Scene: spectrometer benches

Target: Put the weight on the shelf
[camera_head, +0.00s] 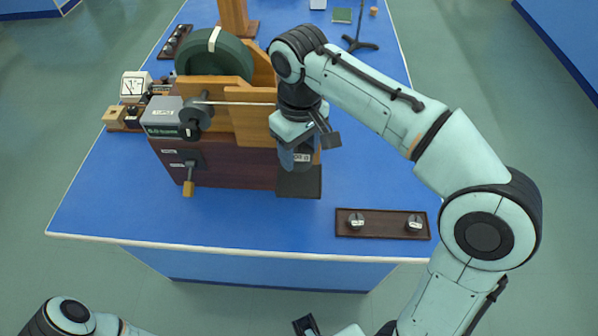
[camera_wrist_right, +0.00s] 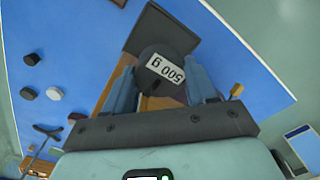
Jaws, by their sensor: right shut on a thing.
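The wooden apparatus (camera_head: 226,158) with a dark green wheel (camera_head: 215,55) and a crank stands left of my right gripper. A dark tray (camera_head: 383,229) with two small metal weights lies at the front right. Blue bench top around it is clear.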

